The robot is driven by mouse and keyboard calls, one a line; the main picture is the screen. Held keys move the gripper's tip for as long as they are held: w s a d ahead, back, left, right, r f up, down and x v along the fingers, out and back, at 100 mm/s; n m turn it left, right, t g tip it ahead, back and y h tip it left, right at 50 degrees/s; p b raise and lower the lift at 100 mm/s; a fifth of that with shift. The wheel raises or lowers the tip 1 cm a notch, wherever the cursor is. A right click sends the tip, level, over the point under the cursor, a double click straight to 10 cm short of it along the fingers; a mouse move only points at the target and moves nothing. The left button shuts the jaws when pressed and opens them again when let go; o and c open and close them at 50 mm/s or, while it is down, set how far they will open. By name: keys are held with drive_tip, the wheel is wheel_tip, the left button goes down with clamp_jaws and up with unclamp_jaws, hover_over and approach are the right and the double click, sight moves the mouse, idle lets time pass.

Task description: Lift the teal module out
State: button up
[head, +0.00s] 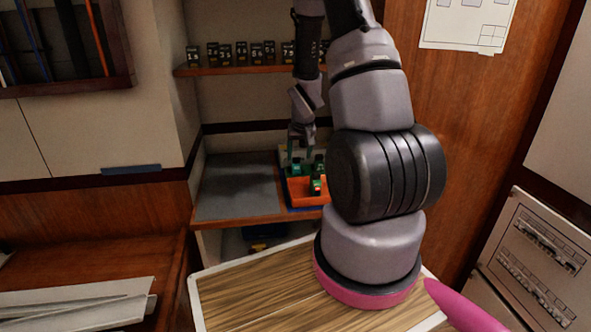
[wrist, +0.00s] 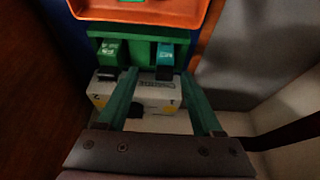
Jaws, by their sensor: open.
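The teal module (wrist: 165,53) sits in the right part of a green rack (wrist: 138,30) in the wrist view, with a dark block at its lower end. A darker green module (wrist: 110,50) sits to its left in the same rack. My gripper (wrist: 159,73) is open, its two green fingers reaching toward the rack, with the tips below the modules in the picture. Nothing shows held between them. In the head view my gripper (head: 301,135) is over the back of the shelf, and my arm hides part of the rack area.
An orange tray (head: 305,192) adjoins the rack, with a green piece (head: 316,186) in it. A pale labelled box (wrist: 150,92) lies under my fingers. The grey shelf surface (head: 238,185) at left is clear. Several black modules (head: 240,52) stand on the upper shelf.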

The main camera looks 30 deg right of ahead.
sight(296, 158)
drive_tip(key=shift+w+a+x, duration=0.1)
drive_tip(key=shift+w+x, duration=0.1)
drive_tip(key=shift+x, duration=0.8)
drive_tip(key=shift+w+a+x, duration=0.1)
drive_tip(key=shift+w+x, duration=0.1)
drive_tip(key=shift+x, duration=0.8)
drive_tip(key=shift+w+x, duration=0.15)
drive_tip(key=shift+x, duration=0.85)
drive_tip(key=shift+r, duration=0.25)
clamp_jaws()
